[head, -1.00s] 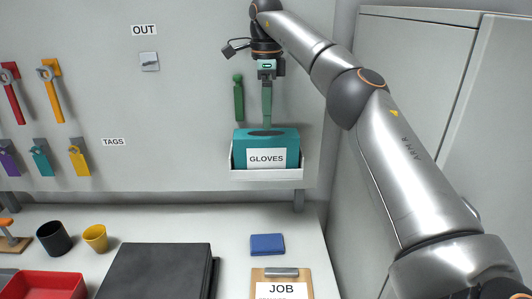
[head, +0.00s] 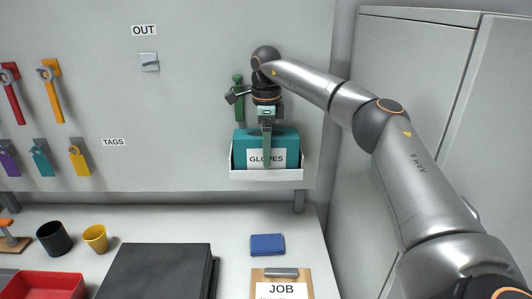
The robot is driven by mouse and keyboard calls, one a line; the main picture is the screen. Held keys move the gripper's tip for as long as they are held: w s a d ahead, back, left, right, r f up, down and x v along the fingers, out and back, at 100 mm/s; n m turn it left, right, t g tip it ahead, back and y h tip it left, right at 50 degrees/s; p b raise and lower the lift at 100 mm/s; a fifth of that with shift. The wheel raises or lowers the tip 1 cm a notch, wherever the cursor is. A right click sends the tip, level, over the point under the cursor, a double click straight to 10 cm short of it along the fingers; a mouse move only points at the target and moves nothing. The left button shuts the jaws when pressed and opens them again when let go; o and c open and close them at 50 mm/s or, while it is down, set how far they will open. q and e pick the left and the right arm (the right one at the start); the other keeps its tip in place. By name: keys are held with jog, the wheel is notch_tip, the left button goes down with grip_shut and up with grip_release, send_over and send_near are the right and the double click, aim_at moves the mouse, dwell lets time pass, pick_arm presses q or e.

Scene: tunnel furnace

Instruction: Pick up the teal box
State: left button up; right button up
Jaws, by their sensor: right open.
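The teal box (head: 287,145), with a white label reading GLOVES, sits in a white wall-mounted tray (head: 266,176) on the grey back panel. My right gripper (head: 267,162) points down over the box. One long green finger shows in front of the label and covers part of its lettering. The other finger is hidden, so I cannot tell whether it is behind or inside the box. The gripper is open, and the box still rests in the tray. My left gripper is not in view.
A blue block (head: 267,245) and a clipboard (head: 281,285) marked JOB lie on the bench below. A black case (head: 155,270), a red bin (head: 45,285), a yellow cup (head: 95,239) and a black cup (head: 53,238) stand left. Grey cabinets (head: 420,50) are at the right.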

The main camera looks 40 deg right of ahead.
jog(key=shift+c, duration=0.2)
jog(key=c, duration=1.2)
jog(key=shift+c, duration=0.2)
